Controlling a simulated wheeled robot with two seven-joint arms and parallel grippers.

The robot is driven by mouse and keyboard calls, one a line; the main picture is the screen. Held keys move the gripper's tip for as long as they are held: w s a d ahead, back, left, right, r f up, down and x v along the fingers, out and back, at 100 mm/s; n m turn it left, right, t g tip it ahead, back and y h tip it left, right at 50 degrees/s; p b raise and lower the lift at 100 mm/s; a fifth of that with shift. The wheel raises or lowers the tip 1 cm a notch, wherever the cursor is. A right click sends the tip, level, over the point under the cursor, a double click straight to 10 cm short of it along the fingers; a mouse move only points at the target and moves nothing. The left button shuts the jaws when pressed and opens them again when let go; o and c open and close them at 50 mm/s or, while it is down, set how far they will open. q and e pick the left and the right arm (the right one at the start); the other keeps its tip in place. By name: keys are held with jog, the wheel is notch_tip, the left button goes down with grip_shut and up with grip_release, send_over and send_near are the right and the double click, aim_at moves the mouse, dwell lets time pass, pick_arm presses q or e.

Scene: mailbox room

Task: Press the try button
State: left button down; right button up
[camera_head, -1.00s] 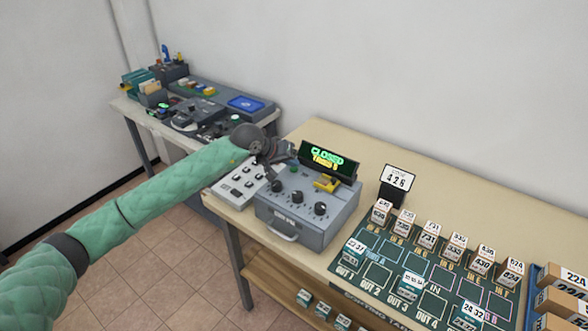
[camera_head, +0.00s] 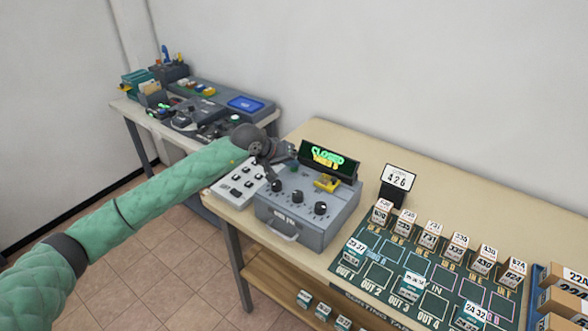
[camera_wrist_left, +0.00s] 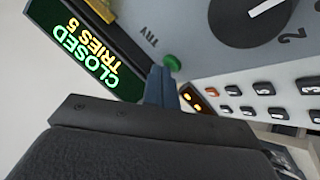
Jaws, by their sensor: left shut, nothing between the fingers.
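The green try button (camera_wrist_left: 173,62) sits on the grey panel beside the letters TRY in the left wrist view. The grey device (camera_head: 318,228) has three black dials and a display (camera_head: 329,160), which reads CLOSED and TRIES 5 in the left wrist view (camera_wrist_left: 85,45). My left gripper (camera_head: 287,157) is over the back left of the device; its shut, empty fingers (camera_wrist_left: 160,75) point at the button. The fingertips are right beside or on the button; I cannot tell whether they touch. My right gripper is not in view.
A white keypad box (camera_head: 238,184) stands left of the device. A yellow piece (camera_head: 326,184) is on the device under the display. A second table (camera_head: 128,108) is behind.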

aim_at(291, 170)
pick_arm(q)
jog(key=shift+f, duration=0.15)
dwell(0.3)
jog(key=shift+b, duration=0.3)
jog(key=shift+r+b, duration=0.35)
jog(key=shift+r, duration=0.5)
jog(key=shift+r, duration=0.1)
jog(key=shift+r+b, duration=0.5)
jog(key=shift+r, duration=1.9)
